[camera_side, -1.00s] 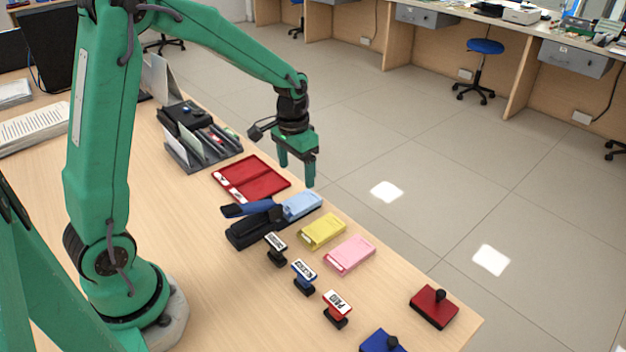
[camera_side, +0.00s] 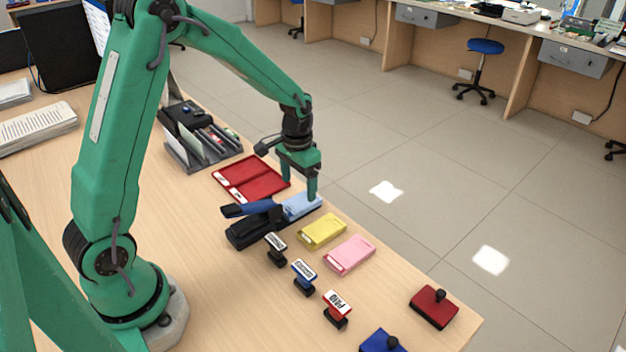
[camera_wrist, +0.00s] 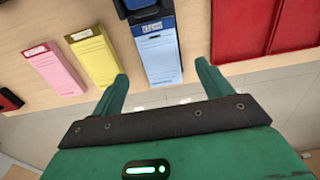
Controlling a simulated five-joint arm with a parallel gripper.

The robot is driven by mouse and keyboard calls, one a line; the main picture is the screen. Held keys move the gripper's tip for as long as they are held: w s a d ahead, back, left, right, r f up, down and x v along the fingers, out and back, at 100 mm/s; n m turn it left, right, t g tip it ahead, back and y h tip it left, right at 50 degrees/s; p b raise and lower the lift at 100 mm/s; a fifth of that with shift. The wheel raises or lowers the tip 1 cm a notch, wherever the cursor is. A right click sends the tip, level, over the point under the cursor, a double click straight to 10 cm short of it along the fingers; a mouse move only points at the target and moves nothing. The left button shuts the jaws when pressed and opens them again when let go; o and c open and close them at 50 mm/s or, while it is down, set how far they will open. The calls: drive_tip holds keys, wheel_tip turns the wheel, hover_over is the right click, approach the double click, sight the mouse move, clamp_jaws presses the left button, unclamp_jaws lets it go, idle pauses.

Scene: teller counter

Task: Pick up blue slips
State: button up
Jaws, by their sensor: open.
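The blue slips (camera_side: 297,208) are a light blue pad lying on the counter, between the red tray and the yellow pad. They also show in the wrist view (camera_wrist: 160,57), with a dark blue label band at one end. My gripper (camera_side: 300,190) is open with its fingers pointing down at the blue slips. In the wrist view my gripper (camera_wrist: 160,75) has one finger to each side of the pad's near end, and nothing is held. In the side view one finger hides part of the pad.
A yellow pad (camera_side: 322,231) and a pink pad (camera_side: 349,255) lie to the right. A black and blue stapler-like object (camera_side: 252,229) is close on the left. A red tray (camera_side: 250,178) lies behind. Several stamps (camera_side: 304,277) stand in front. The counter edge is close beyond the pads.

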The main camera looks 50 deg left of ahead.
sight(300, 202)
drive_tip(key=shift+f, duration=2.55)
drive_tip(key=shift+w, duration=0.1)
drive_tip(key=c, duration=1.2)
drive_tip(key=shift+o, duration=0.2)
drive_tip(key=shift+r, duration=0.15)
drive_tip(key=shift+r, duration=0.45)
wheel_tip(300, 202, up, 3)
drive_tip(key=shift+d+r, duration=0.15)
drive_tip(key=s+d+r, duration=0.4)
drive_tip(key=d+r, duration=0.2)
drive_tip(key=d, duration=0.4)
drive_tip(key=shift+s+d+r, duration=0.25)
drive_tip(key=shift+s, duration=0.05)
drive_tip(key=shift+a, duration=0.1)
